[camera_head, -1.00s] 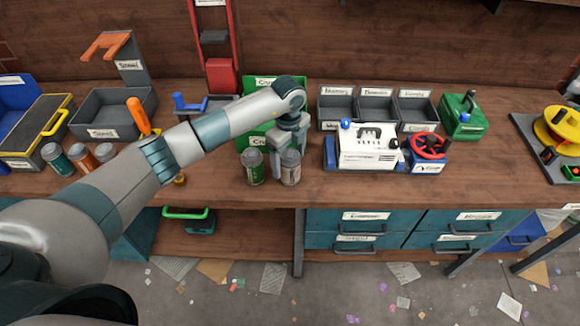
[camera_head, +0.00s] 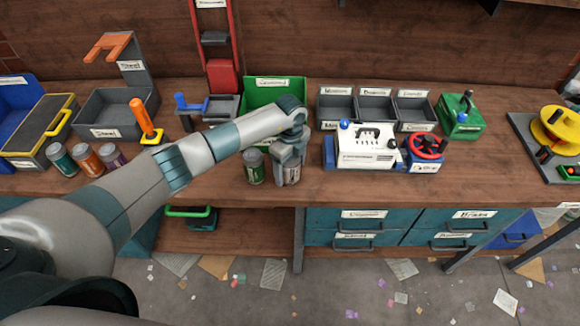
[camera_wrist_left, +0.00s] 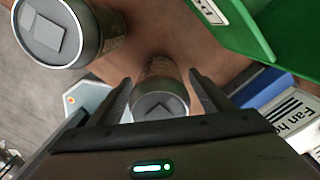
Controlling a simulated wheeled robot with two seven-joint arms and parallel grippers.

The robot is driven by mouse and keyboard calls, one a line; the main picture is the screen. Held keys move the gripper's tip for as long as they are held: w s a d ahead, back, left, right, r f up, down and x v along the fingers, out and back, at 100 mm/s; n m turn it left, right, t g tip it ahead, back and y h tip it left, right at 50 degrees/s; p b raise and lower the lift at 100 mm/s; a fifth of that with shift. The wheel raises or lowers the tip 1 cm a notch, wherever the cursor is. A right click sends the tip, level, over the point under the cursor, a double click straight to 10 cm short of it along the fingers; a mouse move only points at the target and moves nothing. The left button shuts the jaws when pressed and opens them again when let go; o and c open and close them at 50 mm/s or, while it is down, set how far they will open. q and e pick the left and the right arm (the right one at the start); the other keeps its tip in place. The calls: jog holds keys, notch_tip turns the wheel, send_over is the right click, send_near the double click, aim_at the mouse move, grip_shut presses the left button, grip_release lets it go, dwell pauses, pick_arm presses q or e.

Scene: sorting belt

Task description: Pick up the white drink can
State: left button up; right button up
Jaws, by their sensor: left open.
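The pale, whitish-grey drink can (camera_head: 293,176) stands upright on the workbench, partly hidden behind my left gripper (camera_head: 287,179). In the left wrist view the can (camera_wrist_left: 160,104) is between the two open fingers of my left gripper (camera_wrist_left: 162,92), with its grey top showing. The fingers are on either side of it; I cannot tell whether they touch it. A green can (camera_head: 253,168) stands just left of it; a second can (camera_wrist_left: 62,32) shows at the upper left of the wrist view. My right gripper is not in view.
A green crate (camera_head: 274,93) stands behind the cans. A white and blue device (camera_head: 368,160) is to the right. Several cans, among them an orange one (camera_head: 87,159), stand at the left. The bench front (camera_head: 240,196) is clear.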

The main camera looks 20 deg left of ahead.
aim_at(290, 163)
pick_arm(q)
jog(key=c, duration=1.1)
jog(key=shift+r, duration=0.15)
jog(key=shift+r+b, duration=0.45)
jog(key=shift+r, duration=0.05)
notch_tip(290, 163, up, 2)
jog(key=shift+w+r+b, duration=0.1)
jog(key=shift+b, duration=0.55)
jog(key=shift+s+d+r+b, duration=0.8)
jog(key=shift+d+r, duration=0.45)
jog(key=shift+d, duration=0.5)
jog(key=shift+s+d+r+b, duration=0.6)
jog(key=shift+s+d+r, duration=0.3)
jog(key=shift+d+r, duration=0.65)
jog(key=shift+s+d+r+b, duration=0.7)
jog(key=shift+s+d+r, duration=0.25)
jog(key=shift+d, duration=1.05)
jog(key=shift+w, duration=0.1)
